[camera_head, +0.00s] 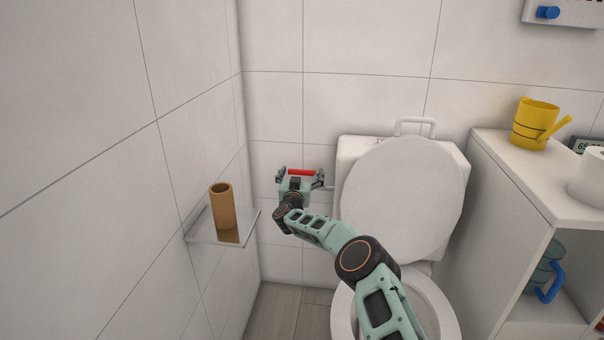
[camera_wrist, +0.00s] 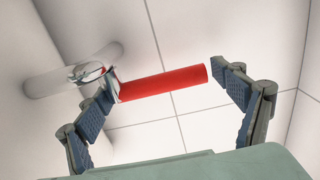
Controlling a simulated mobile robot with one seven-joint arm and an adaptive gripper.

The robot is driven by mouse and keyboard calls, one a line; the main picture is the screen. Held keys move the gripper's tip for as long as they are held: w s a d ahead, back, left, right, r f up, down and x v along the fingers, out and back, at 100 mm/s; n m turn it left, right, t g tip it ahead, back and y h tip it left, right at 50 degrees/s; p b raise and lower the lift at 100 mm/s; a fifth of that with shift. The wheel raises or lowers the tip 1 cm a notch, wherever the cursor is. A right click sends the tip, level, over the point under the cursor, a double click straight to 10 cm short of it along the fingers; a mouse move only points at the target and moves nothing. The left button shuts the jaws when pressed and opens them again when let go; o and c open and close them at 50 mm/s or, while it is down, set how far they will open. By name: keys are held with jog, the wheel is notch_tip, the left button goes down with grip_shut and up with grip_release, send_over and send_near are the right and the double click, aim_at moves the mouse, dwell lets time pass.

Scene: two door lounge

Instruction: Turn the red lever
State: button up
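The red lever (camera_wrist: 162,83) is a straight red bar on a shiny metal joint (camera_wrist: 90,72) fixed to a white wall mount. In the head view the red lever (camera_head: 301,172) shows just beyond my gripper, left of the toilet tank. My gripper (camera_wrist: 170,95) is open, with its fingers spread wide. In the wrist view the left finger is near the lever's metal end and the right finger is close to its free end. The lever lies across the gap between the fingertips; I cannot tell whether either finger touches it. My gripper (camera_head: 297,178) hides part of the lever's mount in the head view.
A toilet with its lid (camera_head: 402,200) raised stands right of my gripper. A small shelf (camera_head: 200,232) holding a cardboard tube (camera_head: 222,208) is on the left wall. A white cabinet (camera_head: 500,165) bears a yellow watering can (camera_head: 535,122) at right.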

jog(key=c, duration=0.9)
jog(key=shift+a+r, duration=0.1)
jog(key=shift+r, duration=0.15)
jog(key=shift+s+r+n+y, duration=0.15)
jog(key=shift+n+y, duration=0.45)
jog(key=shift+y, duration=0.4)
jog(key=shift+s+n+y+b, duration=0.3)
jog(key=shift+n+y, duration=0.5)
jog(key=shift+y, duration=0.3)
jog(key=shift+s+n+g+y, duration=0.2)
jog(key=shift+n+y, duration=0.2)
jog(key=shift+y, duration=0.3)
jog(key=shift+s+n+g+y, duration=0.15)
jog(key=shift+n+y, duration=0.25)
jog(key=shift+y, duration=0.3)
jog(key=shift+s, duration=0.1)
jog(key=shift+f, duration=0.2)
jog(key=o, duration=1.6)
jog(key=shift+s, duration=0.1)
jog(key=shift+c, duration=0.2)
jog(key=shift+f, duration=0.1)
